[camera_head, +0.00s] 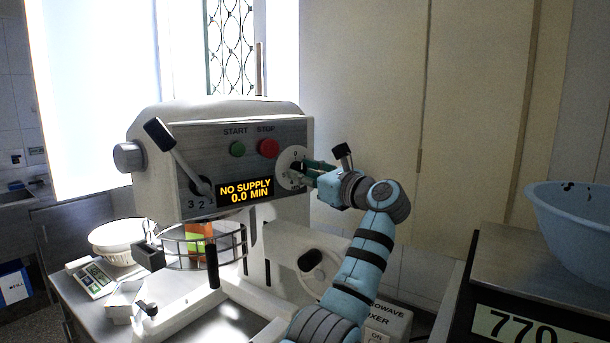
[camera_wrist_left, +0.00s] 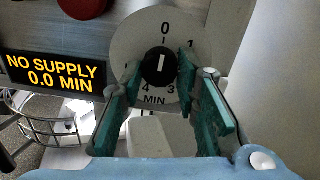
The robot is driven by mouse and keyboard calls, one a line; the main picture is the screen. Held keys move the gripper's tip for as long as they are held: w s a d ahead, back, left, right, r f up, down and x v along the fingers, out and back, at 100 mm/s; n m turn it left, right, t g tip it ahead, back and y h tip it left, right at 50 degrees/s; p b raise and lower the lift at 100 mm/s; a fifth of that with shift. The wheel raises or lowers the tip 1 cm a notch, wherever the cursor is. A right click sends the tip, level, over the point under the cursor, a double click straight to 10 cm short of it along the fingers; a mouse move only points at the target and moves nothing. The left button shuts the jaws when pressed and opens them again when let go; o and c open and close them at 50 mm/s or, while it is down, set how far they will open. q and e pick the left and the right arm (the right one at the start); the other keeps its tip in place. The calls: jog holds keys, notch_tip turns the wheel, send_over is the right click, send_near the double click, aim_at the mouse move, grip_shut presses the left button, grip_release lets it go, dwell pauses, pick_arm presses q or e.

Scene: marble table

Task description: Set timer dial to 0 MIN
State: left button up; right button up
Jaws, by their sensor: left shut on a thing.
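The mixer's timer dial is a round pale disc (camera_head: 285,179) with a black knob (camera_wrist_left: 160,66) at its centre. In the left wrist view, the knob's white mark stands upright, in line with the 0 at the top. The display (camera_head: 245,191) reads "NO SUPPLY" and "0.0 MIN". My left gripper (camera_head: 312,172) is at the dial from the right, its teal fingers shut on the knob, one on each side. The fingers hide part of the disc's lower numbers. My right gripper is not in view.
A green START button (camera_head: 237,149) and a red STOP button (camera_head: 268,148) sit above the display. A black-ended lever (camera_head: 160,135) is at the mixer's left. A wire bowl guard (camera_head: 180,240) is below. A blue bowl (camera_head: 575,225) stands on a scale at right.

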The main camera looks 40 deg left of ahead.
pick_arm(q)
jog(key=shift+r+n, duration=0.15)
jog(key=shift+n, duration=0.25)
jog(key=o, duration=1.2)
jog(key=shift+c, duration=0.2)
jog(key=s+d, duration=0.2)
jog(key=d, duration=1)
jog(key=shift+f, duration=0.3)
jog(key=shift+a, duration=0.1)
